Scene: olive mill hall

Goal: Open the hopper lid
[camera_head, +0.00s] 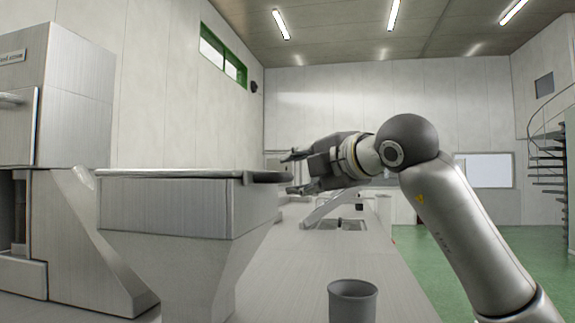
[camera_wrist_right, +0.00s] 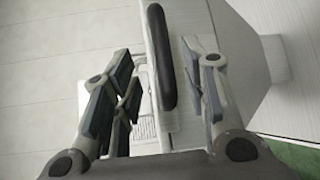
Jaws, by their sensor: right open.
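The hopper (camera_head: 160,208) is a brushed-metal box with a tapering lower part, at the left of the head view. Its lid (camera_head: 185,173) lies flat across the top and looks closed. A dark rounded strip (camera_head: 264,177) sticks out at the lid's right end. My right gripper (camera_head: 290,173) is open at that end, one finger above the strip's level and one below. In the right wrist view the dark strip (camera_wrist_right: 158,55) shows between the two open fingers (camera_wrist_right: 160,62). I cannot tell whether they touch it. My left gripper is not in view.
A grey cup (camera_head: 352,301) stands on the metal counter (camera_head: 290,290) at the front. A large metal machine (camera_head: 75,100) rises at the left. Behind my right gripper is a slanted metal part (camera_head: 328,207). Open green floor (camera_head: 450,270) lies to the right.

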